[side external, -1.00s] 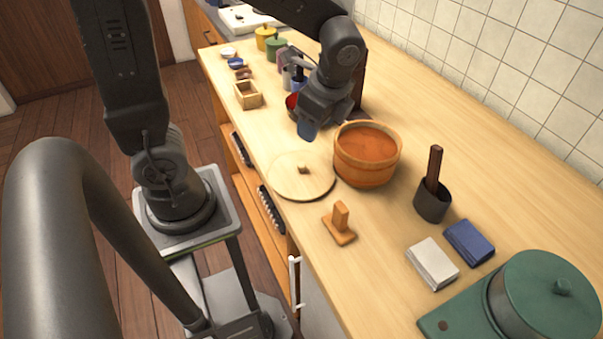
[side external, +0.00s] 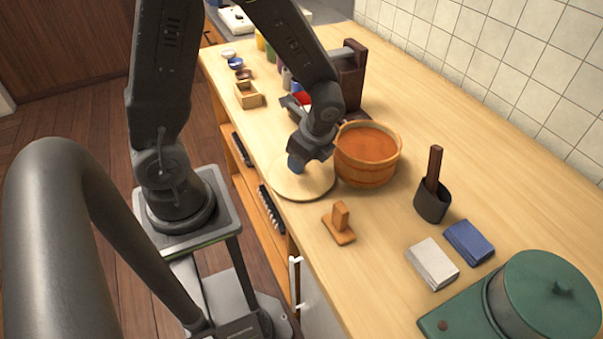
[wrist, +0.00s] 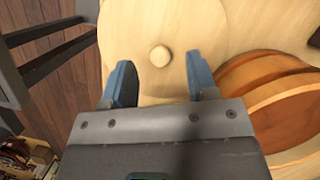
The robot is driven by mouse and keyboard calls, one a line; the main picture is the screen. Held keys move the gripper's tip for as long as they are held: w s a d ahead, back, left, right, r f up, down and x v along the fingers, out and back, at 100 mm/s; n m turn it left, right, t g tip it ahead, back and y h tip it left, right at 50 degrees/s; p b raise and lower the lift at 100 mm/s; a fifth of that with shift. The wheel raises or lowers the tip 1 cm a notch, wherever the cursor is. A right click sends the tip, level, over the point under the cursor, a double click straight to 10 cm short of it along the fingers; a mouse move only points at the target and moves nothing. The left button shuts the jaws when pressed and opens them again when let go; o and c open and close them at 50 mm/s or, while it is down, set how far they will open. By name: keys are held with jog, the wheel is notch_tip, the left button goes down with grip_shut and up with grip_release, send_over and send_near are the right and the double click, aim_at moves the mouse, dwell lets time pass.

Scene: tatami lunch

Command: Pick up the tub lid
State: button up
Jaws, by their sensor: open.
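The tub lid (side external: 312,185) is a round, pale wooden disc lying flat on the counter, left of the wooden tub (side external: 368,165). Its small knob (wrist: 160,56) shows in the wrist view; in the side view my gripper hides it. My gripper (side external: 296,163) is over the lid, pointing down. In the wrist view its two blue fingers (wrist: 160,77) are apart, with nothing between them. The knob lies just ahead of the fingertips, roughly midway between them. I cannot tell the exact height of the fingers above the lid.
The tub stands close beside the lid on the right. A small wooden stand (side external: 339,224) is in front of it. A dark holder (side external: 431,203), grey cloth (side external: 432,262), blue cloth (side external: 469,242) and green pot (side external: 545,300) are further right. A wooden box (side external: 248,95) is behind.

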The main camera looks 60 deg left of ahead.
jog(key=shift+x, duration=1.2)
grip_shut()
